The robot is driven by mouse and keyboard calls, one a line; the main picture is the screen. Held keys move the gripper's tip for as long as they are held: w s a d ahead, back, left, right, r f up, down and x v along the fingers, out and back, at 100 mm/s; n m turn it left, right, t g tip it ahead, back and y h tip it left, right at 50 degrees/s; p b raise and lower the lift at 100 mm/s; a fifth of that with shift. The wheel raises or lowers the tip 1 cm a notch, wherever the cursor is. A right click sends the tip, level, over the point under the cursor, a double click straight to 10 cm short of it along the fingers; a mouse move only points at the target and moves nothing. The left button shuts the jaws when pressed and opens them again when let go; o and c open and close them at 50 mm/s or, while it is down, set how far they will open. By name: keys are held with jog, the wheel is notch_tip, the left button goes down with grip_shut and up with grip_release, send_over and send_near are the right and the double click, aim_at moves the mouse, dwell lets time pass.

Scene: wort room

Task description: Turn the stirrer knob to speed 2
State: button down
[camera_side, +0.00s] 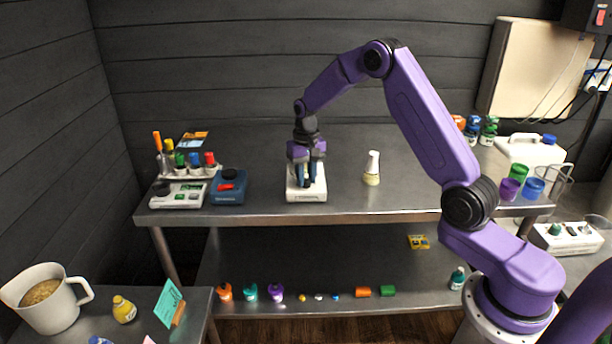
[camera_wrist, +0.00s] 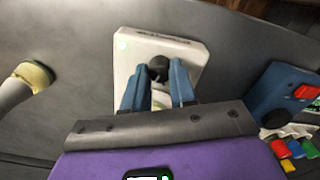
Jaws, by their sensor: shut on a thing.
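The stirrer is a small white box (camera_side: 305,193) on the steel bench, below my gripper in the side view. In the wrist view the white box (camera_wrist: 130,62) shows its top face, with a dark round knob (camera_wrist: 158,67) on it. My gripper (camera_wrist: 158,78) points down with its two blue fingers on either side of the knob, shut on it. In the side view my gripper (camera_side: 306,184) hides the knob. The speed marks on the box are too small to read, so I cannot tell the knob's setting.
A blue device with a red switch (camera_side: 228,186) stands close to the left of the white box. A white and yellow bottle (camera_side: 372,168) stands to the right. A rack of coloured markers (camera_side: 190,165) is further left. Bench between box and bottle is clear.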

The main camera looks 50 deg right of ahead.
aim_at(306, 180)
dwell(0.3)
jog(key=c, duration=0.9)
grip_release()
jog(key=shift+r, duration=0.1)
notch_tip(306, 180, up, 17)
jog(key=shift+r, duration=0.15)
jog(key=shift+a, duration=0.15)
